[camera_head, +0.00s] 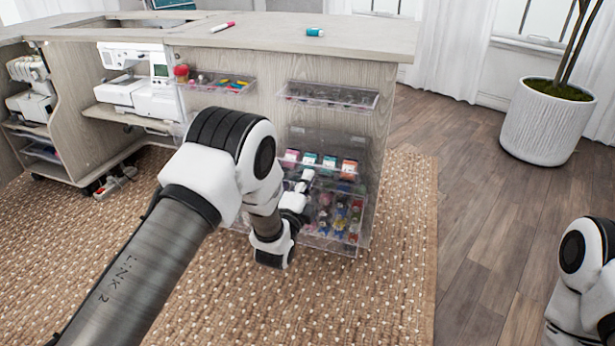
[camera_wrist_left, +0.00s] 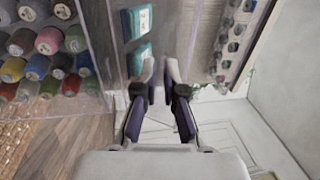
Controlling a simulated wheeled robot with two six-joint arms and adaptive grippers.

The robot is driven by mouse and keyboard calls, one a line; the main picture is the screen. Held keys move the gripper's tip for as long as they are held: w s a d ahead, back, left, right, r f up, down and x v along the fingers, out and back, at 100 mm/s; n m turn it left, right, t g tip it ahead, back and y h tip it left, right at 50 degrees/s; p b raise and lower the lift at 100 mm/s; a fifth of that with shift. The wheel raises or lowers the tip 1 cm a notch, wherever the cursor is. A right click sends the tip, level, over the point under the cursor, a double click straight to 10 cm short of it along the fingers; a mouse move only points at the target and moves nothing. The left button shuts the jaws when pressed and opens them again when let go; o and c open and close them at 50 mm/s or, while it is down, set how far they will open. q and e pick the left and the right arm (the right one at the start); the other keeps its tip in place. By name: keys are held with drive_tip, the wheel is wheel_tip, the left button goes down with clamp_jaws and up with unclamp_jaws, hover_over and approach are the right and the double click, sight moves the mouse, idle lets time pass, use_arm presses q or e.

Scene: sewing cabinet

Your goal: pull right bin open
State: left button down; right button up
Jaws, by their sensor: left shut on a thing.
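Clear plastic bins are mounted on the end of the wooden cabinet. The right bin (camera_head: 352,222), a clear bin with several coloured thread spools, is low on the panel; its spools show at the left of the left wrist view (camera_wrist_left: 92,45). My left gripper (camera_head: 305,178) reaches in from the left at the bins. In the left wrist view its fingers (camera_wrist_left: 164,72) are close together, shut on what seems to be a thin clear bin edge beside teal-labelled boxes (camera_wrist_left: 138,22). The contact itself is hard to see. My right gripper is out of view; only its arm shows.
A narrow clear bin (camera_head: 330,97) is fixed above, and another (camera_head: 218,82) to its left. The cabinet top (camera_head: 270,30) overhangs them. A white sewing machine (camera_head: 140,88) stands left. The wood floor (camera_head: 465,200) on the right is clear up to a potted plant (camera_head: 545,122).

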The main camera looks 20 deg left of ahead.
use_arm(q)
drive_tip(key=shift+s+f+p, duration=0.25)
drive_tip(key=shift+f+p, duration=0.05)
drive_tip(key=shift+f, duration=0.55)
drive_tip(key=shift+s+f+p, duration=0.25)
drive_tip(key=shift+f, duration=0.65)
drive_tip(key=c, duration=1.2)
unclamp_jaws()
drive_tip(key=shift+c, duration=0.2)
drive_tip(key=s+f, duration=0.2)
drive_tip(key=s, duration=1)
drive_tip(key=shift+a, duration=0.25)
